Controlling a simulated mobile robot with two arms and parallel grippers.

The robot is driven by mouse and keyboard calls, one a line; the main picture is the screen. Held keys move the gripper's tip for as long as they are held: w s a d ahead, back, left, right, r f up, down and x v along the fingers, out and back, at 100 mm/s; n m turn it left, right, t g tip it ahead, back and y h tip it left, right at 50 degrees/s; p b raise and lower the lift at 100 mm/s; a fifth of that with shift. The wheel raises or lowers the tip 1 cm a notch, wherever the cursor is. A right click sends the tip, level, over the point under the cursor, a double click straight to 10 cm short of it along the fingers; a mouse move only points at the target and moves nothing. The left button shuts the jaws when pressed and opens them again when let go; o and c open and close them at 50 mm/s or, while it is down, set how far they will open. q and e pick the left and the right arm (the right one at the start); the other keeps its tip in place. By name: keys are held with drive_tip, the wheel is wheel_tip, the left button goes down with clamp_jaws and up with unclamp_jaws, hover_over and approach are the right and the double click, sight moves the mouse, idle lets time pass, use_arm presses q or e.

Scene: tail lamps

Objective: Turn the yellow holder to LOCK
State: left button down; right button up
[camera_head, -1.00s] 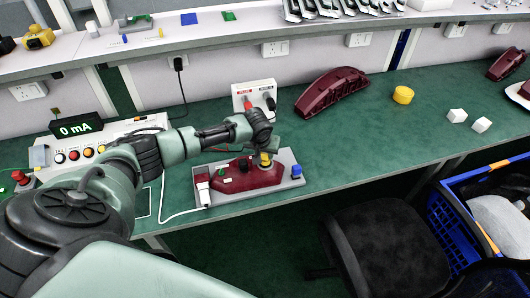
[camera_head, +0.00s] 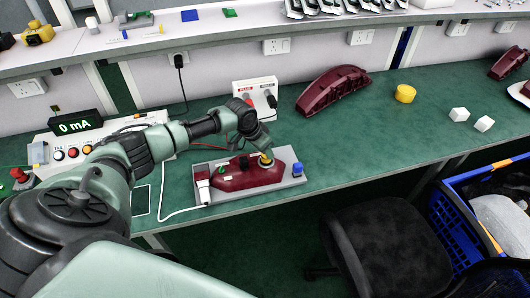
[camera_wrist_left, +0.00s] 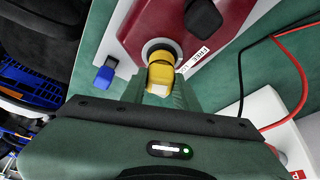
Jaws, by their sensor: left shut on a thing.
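The yellow holder (camera_head: 267,161) sits at the right end of a dark red tail lamp (camera_head: 240,176), which lies on a grey fixture (camera_head: 291,178). My left gripper (camera_head: 264,150) reaches down to the holder from the upper left. In the left wrist view, the yellow holder (camera_wrist_left: 161,72) stands in a pale round socket on the lamp, with the green fingers of my left gripper (camera_wrist_left: 168,88) at its lower part. The gripper is shut on the holder. A white label reading "FREE" (camera_wrist_left: 199,59) lies beside the socket. No LOCK mark can be made out. My right gripper is not in view.
A blue knob (camera_head: 297,168) stands on the fixture's right end. A white socket box (camera_head: 250,92) with leads is behind it. A meter reading 0 mA (camera_head: 76,126) stands left. Another red lamp (camera_head: 333,90) and a yellow cylinder (camera_head: 405,94) lie right on the green bench.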

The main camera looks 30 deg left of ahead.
use_arm(q)
drive_tip(key=shift+s+f+m+b, duration=0.2)
drive_tip(key=shift+m+b, duration=0.15)
drive_tip(key=shift+m, duration=0.25)
